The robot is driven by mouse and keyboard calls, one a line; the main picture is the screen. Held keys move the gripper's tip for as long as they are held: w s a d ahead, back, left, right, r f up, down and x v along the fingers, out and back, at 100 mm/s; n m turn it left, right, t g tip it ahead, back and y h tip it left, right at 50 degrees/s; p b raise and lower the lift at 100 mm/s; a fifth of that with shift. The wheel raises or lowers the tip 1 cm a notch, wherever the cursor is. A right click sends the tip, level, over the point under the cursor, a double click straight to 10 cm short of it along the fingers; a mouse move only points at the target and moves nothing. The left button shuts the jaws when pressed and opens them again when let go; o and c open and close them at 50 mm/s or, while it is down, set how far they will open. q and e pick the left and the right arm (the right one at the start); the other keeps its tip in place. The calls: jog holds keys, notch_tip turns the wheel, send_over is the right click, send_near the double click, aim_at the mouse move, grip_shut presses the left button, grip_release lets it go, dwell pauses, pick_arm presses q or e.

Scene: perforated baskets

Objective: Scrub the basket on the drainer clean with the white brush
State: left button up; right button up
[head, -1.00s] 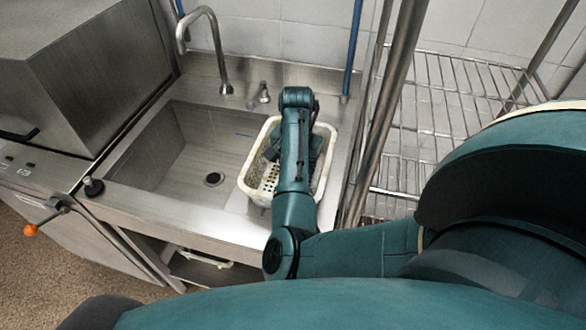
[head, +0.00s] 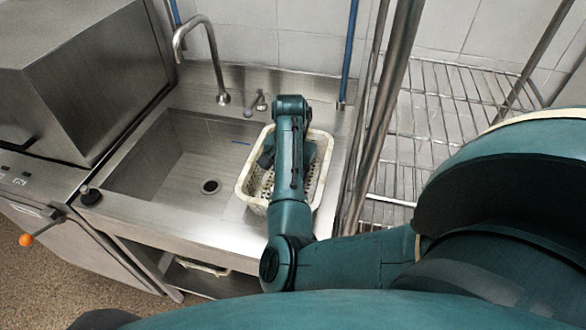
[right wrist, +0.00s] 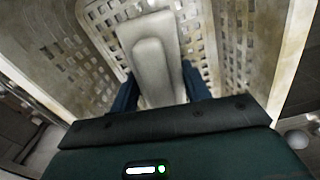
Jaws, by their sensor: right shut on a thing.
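The off-white perforated basket (head: 246,184) stands on the steel drainer (head: 341,150) right of the sink bowl. My right arm covers its middle in the head view. My right gripper (right wrist: 158,92) is inside the basket, shut on the white brush (right wrist: 155,58). The brush's pale back fills the centre of the right wrist view, and the basket's slotted walls surround it. The bristles are hidden, so I cannot tell whether they touch the basket. My left gripper is not in view.
The empty sink bowl (head: 160,165) lies left of the basket, with a tall faucet (head: 213,65) behind. A steel post (head: 375,120) and wire rack (head: 440,115) stand close on the right. A boxy steel machine (head: 70,75) is on the left.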

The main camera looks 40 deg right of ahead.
jog(key=shift+s+a+f, duration=0.1)
jog(key=shift+s+a, duration=0.75)
jog(key=shift+a, duration=0.05)
jog(key=shift+w+d, duration=0.75)
jog(key=shift+w, duration=0.3)
jog(key=shift+w+d, duration=0.85)
jog(key=shift+d, duration=0.1)
jog(key=shift+s+a+f, duration=0.1)
jog(key=shift+s+a, duration=0.3)
jog(key=shift+a, duration=0.3)
jog(key=shift+s+a+f, duration=0.1)
jog(key=shift+s+a, duration=0.3)
jog(key=shift+a, duration=0.25)
jog(key=shift+s+a+r, duration=0.15)
jog(key=shift+s+a, duration=0.55)
jog(key=shift+a, duration=0.1)
jog(key=shift+w+d+r, duration=0.15)
jog(key=shift+w+d, duration=0.7)
jog(key=shift+w, duration=0.3)
jog(key=shift+w+d, duration=0.8)
jog(key=shift+d, duration=0.1)
jog(key=shift+s+a, duration=0.8)
jog(key=shift+s, duration=0.3)
